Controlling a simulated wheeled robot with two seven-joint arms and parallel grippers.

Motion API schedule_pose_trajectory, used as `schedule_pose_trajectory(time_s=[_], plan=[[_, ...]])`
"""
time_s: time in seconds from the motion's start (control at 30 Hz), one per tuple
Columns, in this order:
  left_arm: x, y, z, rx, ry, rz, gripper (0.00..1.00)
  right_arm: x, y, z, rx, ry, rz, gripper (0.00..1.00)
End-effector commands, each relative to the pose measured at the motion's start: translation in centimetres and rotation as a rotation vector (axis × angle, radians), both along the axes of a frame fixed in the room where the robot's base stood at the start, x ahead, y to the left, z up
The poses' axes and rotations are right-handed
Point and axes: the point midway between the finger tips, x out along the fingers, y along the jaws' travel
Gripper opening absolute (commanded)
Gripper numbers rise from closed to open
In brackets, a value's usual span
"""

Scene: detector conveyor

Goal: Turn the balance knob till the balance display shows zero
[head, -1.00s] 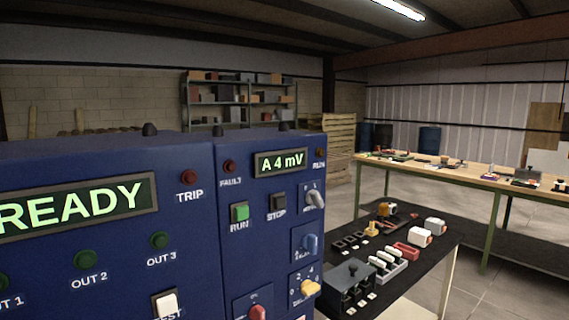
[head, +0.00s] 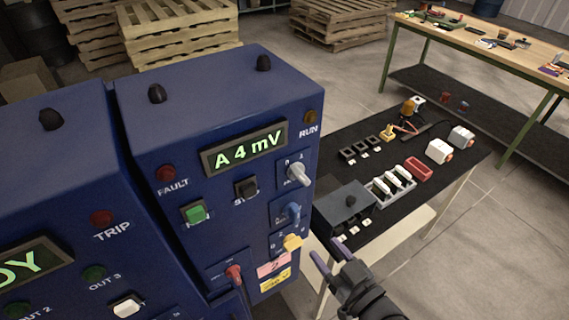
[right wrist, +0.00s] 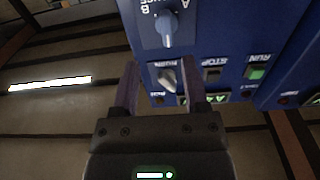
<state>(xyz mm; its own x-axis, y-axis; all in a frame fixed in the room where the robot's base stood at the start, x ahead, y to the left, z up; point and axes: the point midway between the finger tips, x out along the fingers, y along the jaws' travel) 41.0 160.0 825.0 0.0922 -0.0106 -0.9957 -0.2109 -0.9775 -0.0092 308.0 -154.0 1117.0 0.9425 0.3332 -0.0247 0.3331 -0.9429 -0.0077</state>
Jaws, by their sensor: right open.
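The display (head: 244,147) at the top of the right blue cabinet reads A 4 mV. Below it on the right are a grey knob (head: 298,173), a blue knob (head: 292,212) and a yellow knob (head: 292,243); their labels are too small to tell which is the balance knob. My right gripper (head: 328,252) is open and empty, right of the yellow knob and apart from the panel. In the right wrist view, the grey knob (right wrist: 168,80) shows beyond and between the open fingers, with the blue knob (right wrist: 167,28) above it. My left gripper is out of view.
A green RUN button (head: 194,213), a black STOP button (head: 246,188) and a red knob (head: 234,272) share the panel. A black table (head: 468,150) with small boxes and a grey box (head: 345,201) stands close to the right. Pallets (head: 180,30) stand behind.

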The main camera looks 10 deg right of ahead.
Motion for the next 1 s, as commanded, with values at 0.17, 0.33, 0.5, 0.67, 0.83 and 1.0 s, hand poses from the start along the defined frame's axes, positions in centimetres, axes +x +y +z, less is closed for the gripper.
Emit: schedule_pose_trajectory(time_s=[0.17,0.33,0.5,0.67,0.83,1.0], plan=[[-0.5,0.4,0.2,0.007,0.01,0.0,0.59,2.3,1.0,0.9,0.007,-0.026,0.011,0.57],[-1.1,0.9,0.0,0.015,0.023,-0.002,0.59,6.3,2.4,0.7,0.008,-0.024,0.009,0.57],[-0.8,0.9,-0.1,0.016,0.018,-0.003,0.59,8.6,3.2,0.6,0.007,-0.02,0.009,0.57],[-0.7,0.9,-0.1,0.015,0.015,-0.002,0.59,9.4,3.5,0.6,0.006,-0.019,0.009,0.57],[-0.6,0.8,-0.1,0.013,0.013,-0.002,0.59,9.4,3.5,0.6,0.006,-0.018,0.009,0.57],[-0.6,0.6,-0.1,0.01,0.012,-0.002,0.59,9.4,3.5,0.6,0.006,-0.018,0.009,0.32]])
